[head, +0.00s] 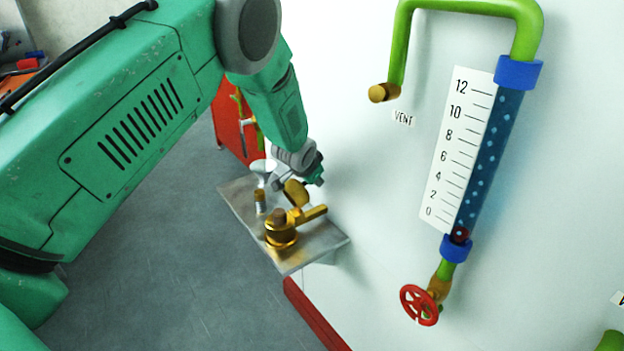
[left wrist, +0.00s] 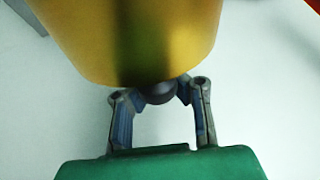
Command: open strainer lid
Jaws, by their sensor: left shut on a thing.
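A brass strainer body (head: 281,236) stands on a grey metal shelf (head: 318,252) at the wall, with a brass arm out to its right. A tilted brass piece, seemingly the strainer lid (head: 296,193), is just above and behind the body; I cannot tell whether they touch. My left gripper (head: 289,181) is beside this piece. In the left wrist view, my left gripper (left wrist: 160,95) is shut on a small dark knob at the end of a large brass cylinder (left wrist: 130,35), seemingly the lid. My right gripper is not in view.
A funnel (head: 262,168) and a brass spring-like fitting (head: 260,203) stand on the shelf, left of the strainer. A sight tube (head: 490,150) with scale, a red handwheel (head: 418,305) and a green vent pipe (head: 400,45) are on the wall. A red cabinet (head: 229,122) stands behind.

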